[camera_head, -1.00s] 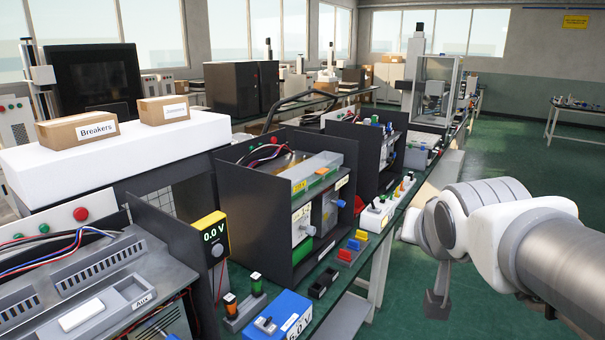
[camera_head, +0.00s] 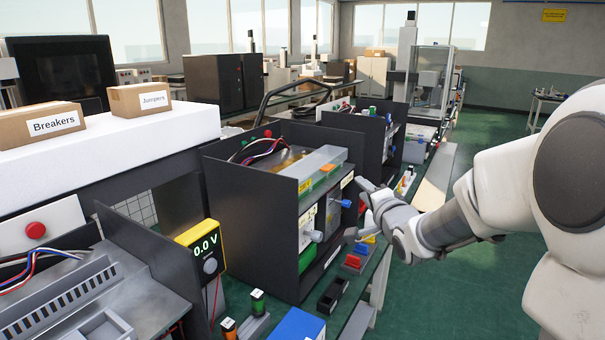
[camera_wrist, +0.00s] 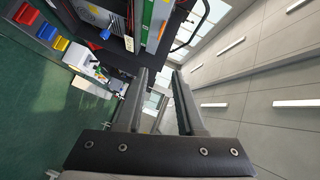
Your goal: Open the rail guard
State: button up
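A dark module housing (camera_head: 248,217) stands on the bench in the head view. A long grey cover (camera_head: 322,168) with a yellow label and an orange patch lies along its top front edge. It may be the rail guard, but I cannot tell for sure. Below it are front panels with a blue knob (camera_head: 316,236). My gripper (camera_head: 364,197) is just right of the housing front, near the cover's right end. In the wrist view my gripper (camera_wrist: 160,75) has its two fingers apart with nothing between them. I cannot tell whether a finger touches the housing.
Red, yellow and blue blocks (camera_head: 352,261) sit on the bench below my gripper. A yellow meter (camera_head: 202,247) reads 0.0 V at left. A second dark housing (camera_head: 366,140) stands behind. Green floor (camera_head: 440,285) is open to the right.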

notch_tip(320, 180, down, 3)
jog(key=w+m+y, duration=0.1)
jog(key=w+m, duration=0.1)
jog(key=t+b, duration=0.1)
send_near(330, 170)
jog(key=shift+m+y, duration=0.3)
jog(key=shift+y, duration=0.1)
jog(key=x, duration=0.9)
jog(key=shift+w+d+f, duration=0.1)
jog(key=shift+w+d, duration=0.15)
jog(key=shift+w, duration=0.1)
grip_shut()
dwell(0.7)
